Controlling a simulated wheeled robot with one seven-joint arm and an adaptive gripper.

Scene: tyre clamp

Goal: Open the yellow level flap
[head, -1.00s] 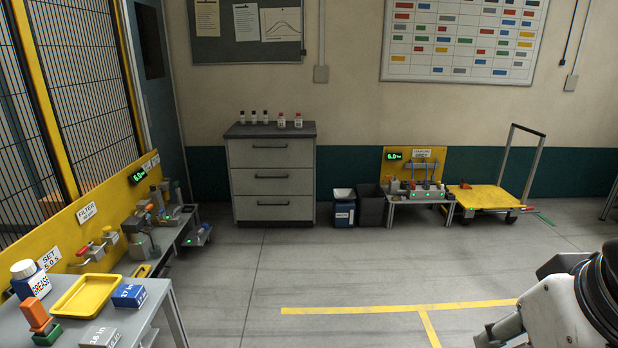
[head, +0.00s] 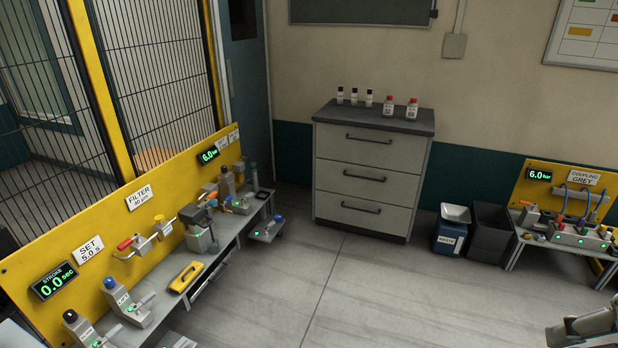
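A small yellow flap (head: 186,277) with a dark slot or handle along it lies on the grey bench in the head view, left of centre. It looks closed, lying flat; what is under it is hidden. I cannot read a label on it, but it is the only yellow flap-like piece on the bench.
The grey bench (head: 233,256) runs along a yellow panel (head: 90,248) with valves, levers and displays. Beside the flap stand a filter unit (head: 200,235) and blue-knobbed lever (head: 122,298). A drawer cabinet (head: 368,175) and bins (head: 488,235) stand behind; the floor between is clear.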

